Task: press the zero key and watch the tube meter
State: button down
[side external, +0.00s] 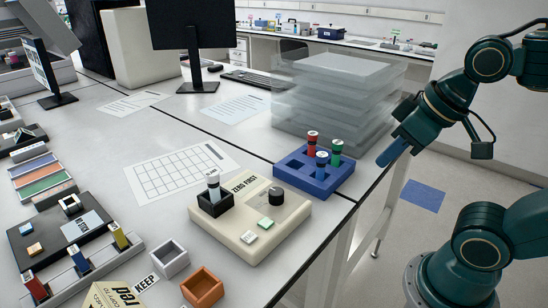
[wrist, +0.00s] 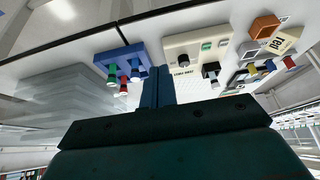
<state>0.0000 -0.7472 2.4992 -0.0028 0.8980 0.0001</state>
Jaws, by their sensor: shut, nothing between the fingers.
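The cream tube meter (side external: 262,238), labelled "ZERO FIRST", sits near the table's front edge. It has a black knob (side external: 276,195), a green key (side external: 266,223) and a pale key (side external: 250,237); the key lettering is too small to read. The meter (wrist: 190,45) also shows, upside down, in the wrist view. My gripper (side external: 384,161) is shut and empty, beyond the table edge, right of the blue rack and well away from the meter. Its closed fingers (wrist: 157,85) show in the wrist view.
A blue rack (side external: 327,187) with red, blue and green tubes stands between my gripper and the meter. Clear stacked boxes (side external: 335,100) stand behind it. Grey (side external: 171,260) and orange (side external: 203,288) open boxes lie left of the meter. A gridded sheet (side external: 165,175) lies behind.

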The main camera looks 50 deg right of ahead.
jog(key=w+a+f+n+y, duration=0.1)
jog(key=w+a+n+y, duration=0.2)
jog(key=w+a, duration=0.5)
jog(key=n+g+y, duration=0.1)
jog(key=g+y, duration=0.1)
jog(key=y, duration=0.3)
send_over(255, 235)
jog(key=shift+f, duration=1.8)
jog(key=shift+f, duration=0.2)
jog(key=shift+f, duration=4.2)
jog(key=shift+f, duration=0.8)
jog(key=shift+r, duration=0.8)
